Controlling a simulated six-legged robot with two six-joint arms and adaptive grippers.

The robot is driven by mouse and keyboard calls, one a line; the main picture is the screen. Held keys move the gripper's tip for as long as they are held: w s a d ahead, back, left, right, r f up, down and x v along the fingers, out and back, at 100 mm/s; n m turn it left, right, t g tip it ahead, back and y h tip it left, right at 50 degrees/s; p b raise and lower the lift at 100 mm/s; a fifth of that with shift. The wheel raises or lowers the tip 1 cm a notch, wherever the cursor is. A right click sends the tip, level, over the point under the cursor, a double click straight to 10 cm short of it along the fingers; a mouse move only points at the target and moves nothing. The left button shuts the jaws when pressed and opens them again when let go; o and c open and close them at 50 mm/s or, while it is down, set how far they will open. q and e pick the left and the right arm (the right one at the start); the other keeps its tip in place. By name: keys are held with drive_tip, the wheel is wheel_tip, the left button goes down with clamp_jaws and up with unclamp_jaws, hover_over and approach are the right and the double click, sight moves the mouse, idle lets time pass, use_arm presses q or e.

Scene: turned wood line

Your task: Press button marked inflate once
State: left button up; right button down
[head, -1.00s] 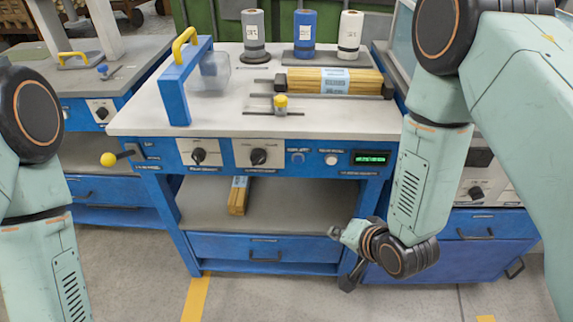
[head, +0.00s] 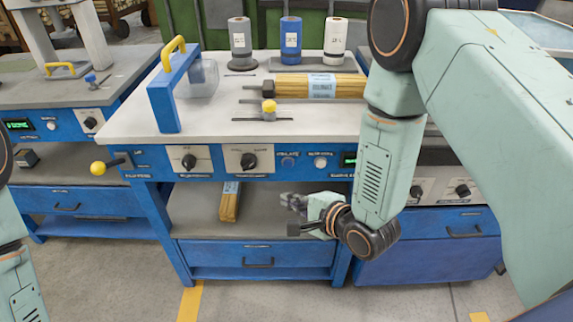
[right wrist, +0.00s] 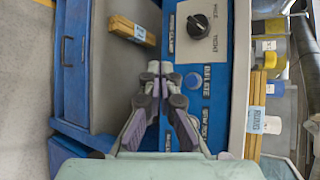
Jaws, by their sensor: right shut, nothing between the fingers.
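The blue inflate button (head: 288,161) sits on the blue front panel of the middle bench, right of two black knobs. It also shows in the right wrist view (right wrist: 193,80), beside a label that reads as inflate. My right gripper (head: 291,201) is in front of the bench, below the panel, pointing left in the head view. In the right wrist view its fingers (right wrist: 160,70) are together with nothing between them, near the panel and to the left of the blue button. I cannot tell the gap to the panel. My left gripper is out of view.
A white button (head: 320,162) sits right of the blue one, and a green display (head: 350,160) is partly hidden by my arm. A yellow-knobbed lever (head: 99,167) sticks out at left. A wood bundle (head: 229,205) lies on the shelf below.

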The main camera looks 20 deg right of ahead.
sight(288, 164)
drive_tip(key=shift+w+f, duration=0.1)
drive_tip(key=shift+w+d+b, duration=0.3)
drive_tip(key=shift+w+d, duration=0.1)
drive_tip(key=shift+w, duration=1)
drive_tip(key=shift+w+d+b, duration=0.3)
drive_tip(key=shift+w+d, duration=0.15)
drive_tip(key=shift+w, duration=0.95)
drive_tip(key=shift+w+d+b, duration=0.3)
drive_tip(key=shift+w+d, duration=0.1)
drive_tip(key=shift+w, duration=1)
drive_tip(key=shift+w, duration=0.1)
drive_tip(key=shift+w+d, duration=0.1)
drive_tip(key=shift+w, duration=0.15)
drive_tip(key=shift+w+d, duration=0.1)
drive_tip(key=shift+w, duration=0.25)
drive_tip(key=shift+s, duration=0.1)
drive_tip(key=shift+s+a+p, duration=0.25)
drive_tip(key=shift+s+p, duration=0.2)
drive_tip(key=shift+s, duration=0.2)
